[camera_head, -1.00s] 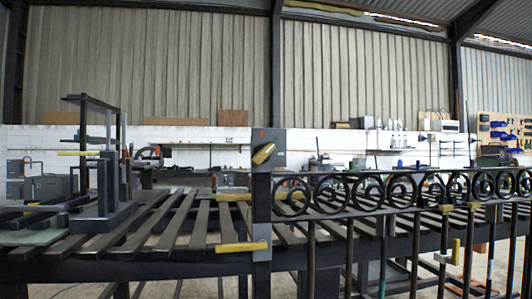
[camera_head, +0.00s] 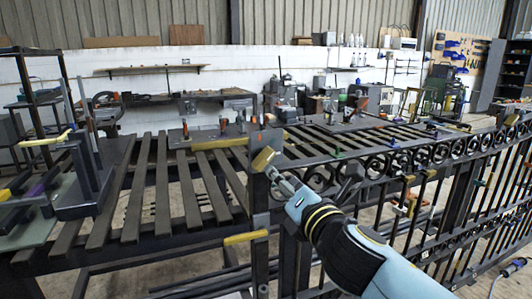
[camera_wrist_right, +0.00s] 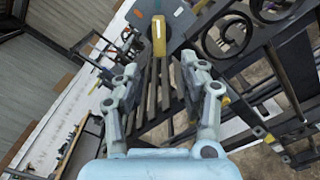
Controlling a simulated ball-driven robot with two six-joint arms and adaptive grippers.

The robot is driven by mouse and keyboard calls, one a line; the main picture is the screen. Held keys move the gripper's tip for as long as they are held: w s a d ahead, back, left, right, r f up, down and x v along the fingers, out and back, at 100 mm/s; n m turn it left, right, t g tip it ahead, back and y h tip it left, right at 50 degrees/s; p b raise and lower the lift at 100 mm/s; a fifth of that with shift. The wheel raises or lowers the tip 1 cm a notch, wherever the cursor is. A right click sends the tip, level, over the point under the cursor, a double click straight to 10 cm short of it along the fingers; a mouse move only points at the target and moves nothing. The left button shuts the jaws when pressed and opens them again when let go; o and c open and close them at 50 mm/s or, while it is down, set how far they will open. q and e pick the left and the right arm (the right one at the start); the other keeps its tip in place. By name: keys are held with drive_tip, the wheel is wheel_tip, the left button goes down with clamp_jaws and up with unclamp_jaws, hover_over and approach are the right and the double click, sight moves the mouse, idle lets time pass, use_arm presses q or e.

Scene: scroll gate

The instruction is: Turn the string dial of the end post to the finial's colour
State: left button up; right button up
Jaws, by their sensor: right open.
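The end post (camera_head: 259,205) of the scroll gate is a dark upright. Its dial, a yellow knob (camera_head: 264,158), sits near the post top. In the right wrist view the knob (camera_wrist_right: 159,36) shows on a grey plate (camera_wrist_right: 182,22), its bar close to upright in the picture. My right gripper (camera_head: 280,181) is just in front of the knob. In the wrist view the fingers (camera_wrist_right: 160,66) are open on either side of the line to the knob, which lies beyond their tips, apart from them. The finial and its colour cannot be made out. My left gripper is out of view.
The scroll rail (camera_head: 400,160) runs right from the post, with bars below. A yellow-handled clamp (camera_head: 245,237) is on the post lower down. A slatted table (camera_head: 150,190) spreads behind and left, with a dark stand (camera_head: 85,185) on it.

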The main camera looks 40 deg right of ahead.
sight(264, 165)
drive_tip(key=p+x, duration=0.1)
drive_tip(key=x, duration=0.8)
drive_tip(key=shift+a+f, duration=0.1)
drive_tip(key=shift+x, duration=0.8)
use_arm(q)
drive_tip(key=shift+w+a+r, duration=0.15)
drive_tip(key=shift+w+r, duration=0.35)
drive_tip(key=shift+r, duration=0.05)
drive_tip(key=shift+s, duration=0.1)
use_arm(e)
drive_tip(key=shift+c, duration=0.6)
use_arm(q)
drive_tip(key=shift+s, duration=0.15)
use_arm(e)
clamp_jaws()
